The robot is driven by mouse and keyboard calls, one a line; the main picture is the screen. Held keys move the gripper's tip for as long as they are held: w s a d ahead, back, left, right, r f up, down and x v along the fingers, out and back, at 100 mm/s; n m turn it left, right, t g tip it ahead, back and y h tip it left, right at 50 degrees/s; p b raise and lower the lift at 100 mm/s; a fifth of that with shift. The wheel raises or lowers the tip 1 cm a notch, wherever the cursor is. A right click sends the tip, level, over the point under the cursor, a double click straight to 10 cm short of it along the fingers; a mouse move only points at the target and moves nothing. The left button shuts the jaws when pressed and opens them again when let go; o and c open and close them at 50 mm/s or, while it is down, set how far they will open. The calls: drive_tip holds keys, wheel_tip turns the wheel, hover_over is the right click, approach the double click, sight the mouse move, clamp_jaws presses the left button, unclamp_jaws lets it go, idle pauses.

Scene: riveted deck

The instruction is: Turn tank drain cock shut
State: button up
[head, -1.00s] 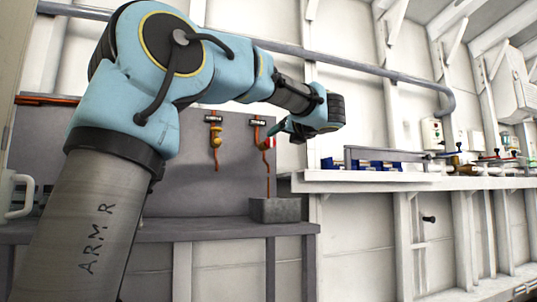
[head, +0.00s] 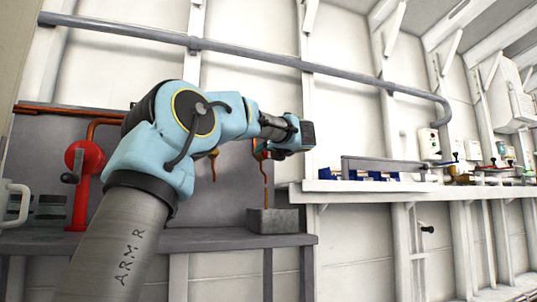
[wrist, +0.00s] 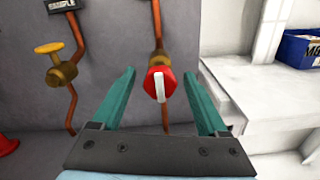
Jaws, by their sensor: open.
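A red cock (wrist: 159,84) with a white lever sits on a copper pipe on the grey panel. In the wrist view its lever runs roughly in line with the pipe. My gripper (wrist: 159,73) is open, with one teal finger on each side of the red cock and a visible gap on both sides. In the head view the red cock (head: 262,155) shows only partly beneath my wrist, and the fingers are mostly hidden. Its label is out of view, so I cannot read whether it is the tank drain.
A brass cock (wrist: 61,70) with a yellow handle and a "SAMPLE" label is on the pipe to the left. A grey open box (head: 272,221) stands on the bench below. A red crank (head: 85,160) is at the left; blue bins (head: 372,175) are on the right shelf.

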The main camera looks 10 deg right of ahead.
clamp_jaws()
idle(0.5)
drive_tip(key=shift+r+m+p, duration=0.1)
drive_tip(key=shift+m+p, duration=0.3)
drive_tip(key=m+p, duration=0.3)
drive_tip(key=shift+r+m, duration=0.1)
drive_tip(key=shift+m, duration=0.3)
drive_tip(key=m+p, duration=0.4)
drive_tip(key=p, duration=0.1)
drive_tip(key=shift+m, duration=0.3)
drive_tip(key=m+p, duration=0.4)
drive_tip(key=shift+d+p, duration=0.1)
drive_tip(key=shift+p, duration=0.25)
drive_tip(key=m+p, duration=0.4)
drive_tip(key=shift+f+m, duration=0.2)
drive_tip(key=shift+m, duration=0.1)
drive_tip(key=shift+f, duration=0.1)
